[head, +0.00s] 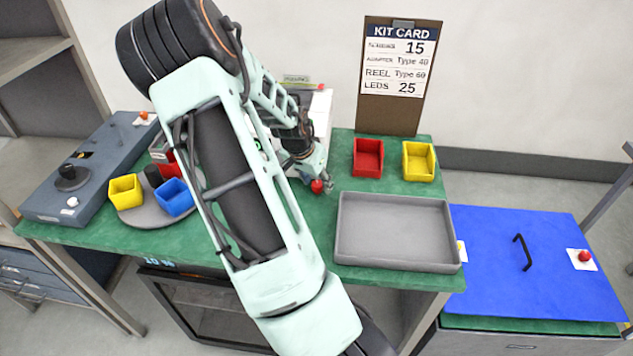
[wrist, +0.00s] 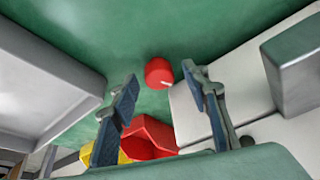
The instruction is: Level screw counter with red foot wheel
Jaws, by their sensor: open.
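The screw counter (head: 320,110) is a white machine at the back of the green table, partly hidden behind my arm in the head view. Its white body (wrist: 240,85) shows at the right of the wrist view. The red foot wheel (wrist: 158,72) is a small red cylinder with a pale mark, at the counter's edge. It also shows in the head view (head: 317,186). My gripper (head: 316,181) is open, with its fingertips (wrist: 160,74) on either side of the wheel in the wrist view. I cannot tell whether they touch it.
A grey tray (head: 397,263) lies right of the wheel. A red bin (head: 368,158) and a yellow bin (head: 418,162) stand behind it, before the kit card (head: 397,75). A turntable (head: 153,212) with bins is at left. Bare green table lies between wheel and tray.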

